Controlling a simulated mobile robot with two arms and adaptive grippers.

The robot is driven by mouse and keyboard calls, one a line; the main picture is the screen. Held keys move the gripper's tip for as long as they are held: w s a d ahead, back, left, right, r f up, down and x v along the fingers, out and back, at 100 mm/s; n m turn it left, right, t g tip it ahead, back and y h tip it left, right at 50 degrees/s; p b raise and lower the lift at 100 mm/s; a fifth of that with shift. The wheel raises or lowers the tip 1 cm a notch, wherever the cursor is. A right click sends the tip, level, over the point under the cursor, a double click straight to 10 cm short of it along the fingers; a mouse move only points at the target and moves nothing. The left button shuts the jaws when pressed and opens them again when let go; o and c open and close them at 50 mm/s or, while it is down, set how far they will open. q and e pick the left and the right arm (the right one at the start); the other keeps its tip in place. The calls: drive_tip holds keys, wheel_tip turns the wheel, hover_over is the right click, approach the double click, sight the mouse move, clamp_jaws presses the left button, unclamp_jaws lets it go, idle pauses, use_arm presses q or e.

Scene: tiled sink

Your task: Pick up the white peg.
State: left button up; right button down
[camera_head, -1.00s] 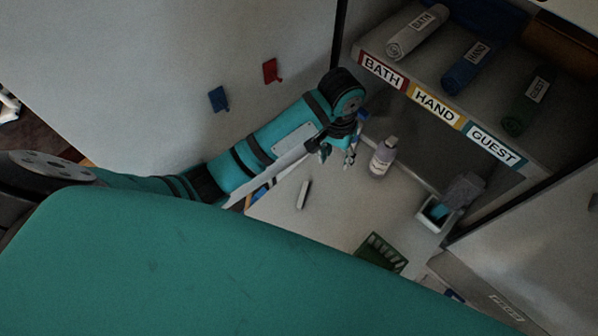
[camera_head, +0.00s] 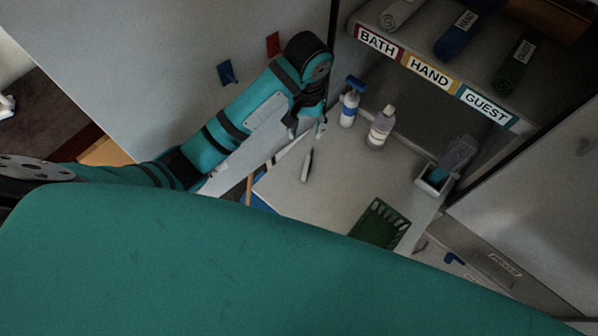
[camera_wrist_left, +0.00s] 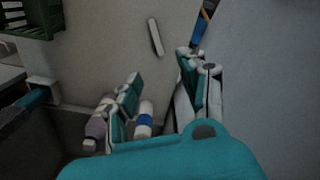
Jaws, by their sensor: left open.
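A small pale bar (camera_head: 307,165), which I take for the white peg, lies on the light counter (camera_head: 345,200). It also shows near the top middle of the left wrist view as a white bar (camera_wrist_left: 155,37). My left gripper (camera_head: 307,128) is open and empty, just behind the bar in the head view and apart from it. In the left wrist view the spread fingers (camera_wrist_left: 160,72) are below the bar, with nothing between them. My right gripper is not in view.
A blue-capped bottle (camera_head: 349,103) and a pale bottle (camera_head: 381,127) stand at the back of the counter. A green basket (camera_head: 378,222) is at the front, and a white holder (camera_head: 434,180) is at the right. Red (camera_head: 273,45) and blue (camera_head: 228,72) hooks are on the left wall.

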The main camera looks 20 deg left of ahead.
use_arm(q)
drive_tip(key=b, duration=0.3)
hover_over(307, 165)
wheel_tip(307, 165, down, 6)
drive_tip(key=f, duration=0.3)
drive_tip(key=f+p, duration=0.1)
drive_tip(key=f, duration=0.1)
drive_tip(key=shift+s+a+f, duration=0.1)
drive_tip(key=shift+a, duration=0.3)
drive_tip(key=shift+f, duration=0.55)
drive_tip(key=shift+d+f+p, duration=0.15)
drive_tip(key=shift+f+p, duration=0.1)
drive_tip(key=shift+p, duration=0.1)
drive_tip(key=f, duration=0.1)
drive_tip(key=f+p, duration=0.1)
drive_tip(key=f, duration=0.1)
drive_tip(key=shift+d+f, duration=0.2)
drive_tip(key=shift+f, duration=0.65)
drive_tip(key=c, duration=0.8)
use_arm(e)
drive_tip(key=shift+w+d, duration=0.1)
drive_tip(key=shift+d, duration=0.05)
